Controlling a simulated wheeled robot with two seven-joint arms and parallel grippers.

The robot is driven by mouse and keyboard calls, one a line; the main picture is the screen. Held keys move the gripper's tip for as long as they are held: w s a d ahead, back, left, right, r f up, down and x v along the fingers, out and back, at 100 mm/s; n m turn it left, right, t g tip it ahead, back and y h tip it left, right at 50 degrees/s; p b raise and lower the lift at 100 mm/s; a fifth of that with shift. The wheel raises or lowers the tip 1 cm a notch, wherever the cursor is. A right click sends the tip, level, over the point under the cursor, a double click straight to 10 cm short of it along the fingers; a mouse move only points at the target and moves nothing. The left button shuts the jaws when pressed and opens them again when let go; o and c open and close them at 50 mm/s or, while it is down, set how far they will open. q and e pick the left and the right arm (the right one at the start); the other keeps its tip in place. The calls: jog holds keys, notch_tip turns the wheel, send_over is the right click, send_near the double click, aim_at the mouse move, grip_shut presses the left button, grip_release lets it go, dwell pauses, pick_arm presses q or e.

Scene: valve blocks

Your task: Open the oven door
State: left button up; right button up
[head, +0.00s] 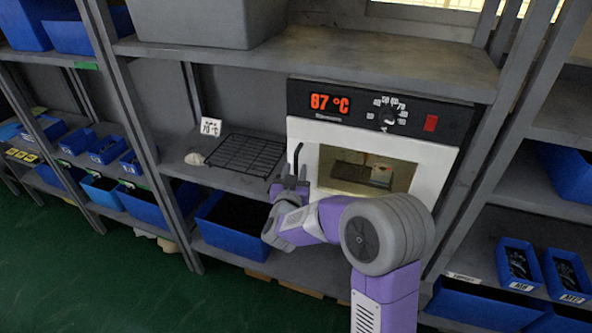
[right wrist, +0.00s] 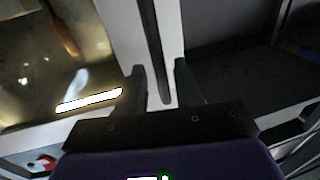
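The oven (head: 375,140) stands on the middle shelf, with a white front and a black control panel (head: 375,108). Its door looks shut, and its window (head: 365,172) shows a lit inside. A dark upright handle (head: 297,158) is at the door's left edge. My right gripper (head: 289,182) is at the handle's lower part. In the right wrist view, my right gripper (right wrist: 162,82) has its two dark fingers apart, with the handle bar (right wrist: 151,45) running between them; contact is not clear. My left gripper is not in view.
A black wire rack (head: 245,154) lies on the shelf left of the oven, with a small temperature card (head: 211,127) behind it. A blue bin (head: 233,222) is on the shelf below. Grey shelf posts (head: 150,140) stand on both sides. Green floor is open at the lower left.

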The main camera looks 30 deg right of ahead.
jog(key=shift+x, duration=1.05)
jog(key=shift+c, duration=0.3)
grip_shut()
